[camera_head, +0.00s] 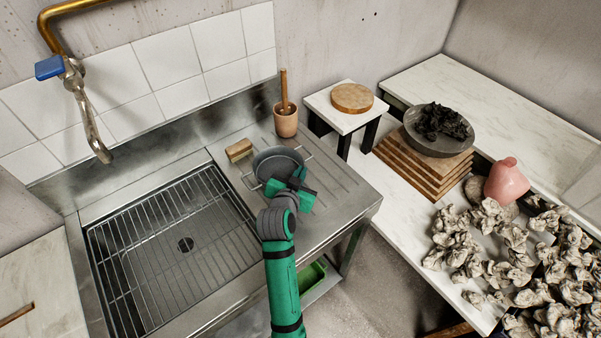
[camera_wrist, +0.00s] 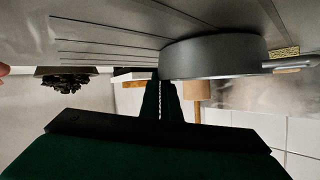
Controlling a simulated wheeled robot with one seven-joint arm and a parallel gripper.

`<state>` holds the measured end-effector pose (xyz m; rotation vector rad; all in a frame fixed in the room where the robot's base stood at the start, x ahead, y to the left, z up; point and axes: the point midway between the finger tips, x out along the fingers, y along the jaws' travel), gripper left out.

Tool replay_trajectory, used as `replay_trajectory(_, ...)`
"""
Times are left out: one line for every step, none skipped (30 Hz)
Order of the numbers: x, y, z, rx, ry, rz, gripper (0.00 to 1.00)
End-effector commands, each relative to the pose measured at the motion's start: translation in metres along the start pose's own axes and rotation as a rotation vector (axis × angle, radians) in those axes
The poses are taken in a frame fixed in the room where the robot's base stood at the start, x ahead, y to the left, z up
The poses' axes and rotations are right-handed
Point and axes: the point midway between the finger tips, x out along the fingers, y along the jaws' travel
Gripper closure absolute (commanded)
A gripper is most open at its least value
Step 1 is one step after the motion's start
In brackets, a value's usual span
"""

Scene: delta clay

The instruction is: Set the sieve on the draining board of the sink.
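The sieve (camera_head: 277,157) is a round grey bowl with thin wire handles at its sides. In the head view it is over the ribbed draining board (camera_head: 335,185), right of the sink basin, upright. In the upside-down wrist view its grey wall (camera_wrist: 215,58) is at or barely clear of the board; I cannot tell which. My gripper (camera_head: 293,182) is at the sieve's near right rim. Its fingers (camera_wrist: 160,98) are close together in the wrist view and appear to be shut on the rim, one finger on each side. The fingertips are partly hidden.
A scrubbing block (camera_head: 239,150) lies left of the sieve. A beige cup (camera_head: 286,121) with a wooden stick stands behind it. The gridded sink basin (camera_head: 170,250) is at left. The board is bare on its right side. A small table with a wooden disc (camera_head: 352,97) stands beyond.

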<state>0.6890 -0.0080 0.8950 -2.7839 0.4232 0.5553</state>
Motion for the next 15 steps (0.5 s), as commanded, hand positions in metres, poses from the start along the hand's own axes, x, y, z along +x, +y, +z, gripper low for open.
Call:
replay_trajectory(0.0005,0.0002,0.0011,0.000,0.000,0.000,1.00)
replay_trajectory(0.0005,0.0003,0.0012,0.000,0.000,0.000,0.90)
replay_trajectory(0.0005,0.0003,0.0011,0.000,0.000,0.000,0.81)
replay_trajectory(0.0005,0.0003,0.0011,0.000,0.000,0.000,0.78)
replay_trajectory(0.0005,0.0003,0.0011,0.000,0.000,0.000,0.78)
replay_trajectory(0.0004,0.0003,0.0011,0.000,0.000,0.000,0.78)
replay_trajectory(0.0004,0.0003,0.0010,0.000,0.000,0.000,0.78)
replay_trajectory(0.0004,0.0003,0.0010,0.000,0.000,0.000,0.78)
replay_trajectory(0.0004,0.0003,0.0010,0.000,0.000,0.000,0.78)
replay_trajectory(0.0004,0.0004,0.0010,0.000,0.000,0.000,0.78)
replay_trajectory(0.0004,0.0003,0.0009,0.000,0.000,0.000,0.78)
replay_trajectory(0.0002,0.0002,0.0005,0.000,0.000,0.000,0.78)
replay_trajectory(-0.0001,0.0001,-0.0002,0.000,0.000,0.000,0.78)
replay_trajectory(-0.0006,-0.0002,-0.0013,0.000,0.000,0.000,0.78)
replay_trajectory(-0.0026,-0.0003,-0.0015,0.000,-0.001,0.000,0.78)
